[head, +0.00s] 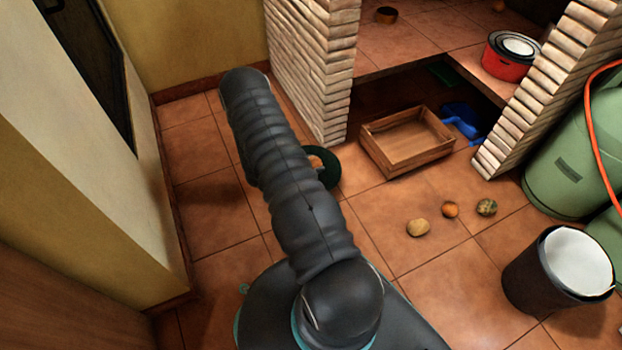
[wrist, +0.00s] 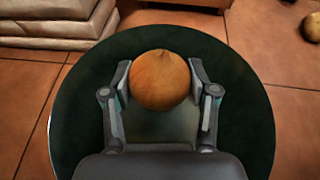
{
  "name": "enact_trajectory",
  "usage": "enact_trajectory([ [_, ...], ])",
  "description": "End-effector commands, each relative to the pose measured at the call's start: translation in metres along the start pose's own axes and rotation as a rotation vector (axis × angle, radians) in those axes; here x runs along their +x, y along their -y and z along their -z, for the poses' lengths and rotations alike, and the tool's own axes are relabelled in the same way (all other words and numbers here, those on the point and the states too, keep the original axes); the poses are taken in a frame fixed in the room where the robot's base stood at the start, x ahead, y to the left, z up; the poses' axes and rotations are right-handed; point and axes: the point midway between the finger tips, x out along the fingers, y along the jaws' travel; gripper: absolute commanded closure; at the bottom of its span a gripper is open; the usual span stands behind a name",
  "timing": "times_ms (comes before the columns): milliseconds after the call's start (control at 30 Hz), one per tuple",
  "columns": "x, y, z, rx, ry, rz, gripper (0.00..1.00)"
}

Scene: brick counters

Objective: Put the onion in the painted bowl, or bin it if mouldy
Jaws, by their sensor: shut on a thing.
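My gripper (wrist: 161,88) is shut on a brown-orange onion (wrist: 160,80), one finger on each side. The side of the onion that shows looks plain, with no mould visible. Gripper and onion are over a round dark green dish (wrist: 75,110), seen from above in the wrist view; I cannot tell whether the onion touches it. In the head view the dish (head: 329,166) is on the floor by the brick pillar, partly behind my arm, and gripper and onion are hidden. A black bin with a white liner (head: 529,275) stands at the lower right.
A wooden crate (head: 390,160) stands on the floor under the counter. A potato (head: 418,228), a small orange item (head: 450,209) and a mottled round item (head: 486,207) lie on open tiles. A brick pillar (head: 312,70) and a green gas cylinder (head: 560,165) bound the space.

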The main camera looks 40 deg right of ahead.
Motion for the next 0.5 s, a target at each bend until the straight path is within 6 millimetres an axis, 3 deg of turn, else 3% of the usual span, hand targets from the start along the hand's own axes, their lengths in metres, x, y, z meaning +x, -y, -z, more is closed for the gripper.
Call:
enact_trajectory([
  [100,-0.0002,-0.0001,-0.0006,0.0,0.0,0.0,0.78],
  [133,-0.0002,-0.0001,-0.0006,0.0,0.0,0.0,0.37],
  [233,-0.0002,-0.0001,-0.0007,0.0,0.0,0.0,0.12],
  [500,-0.0002,0.0001,-0.0005,0.0,0.0,0.0,0.12],
])
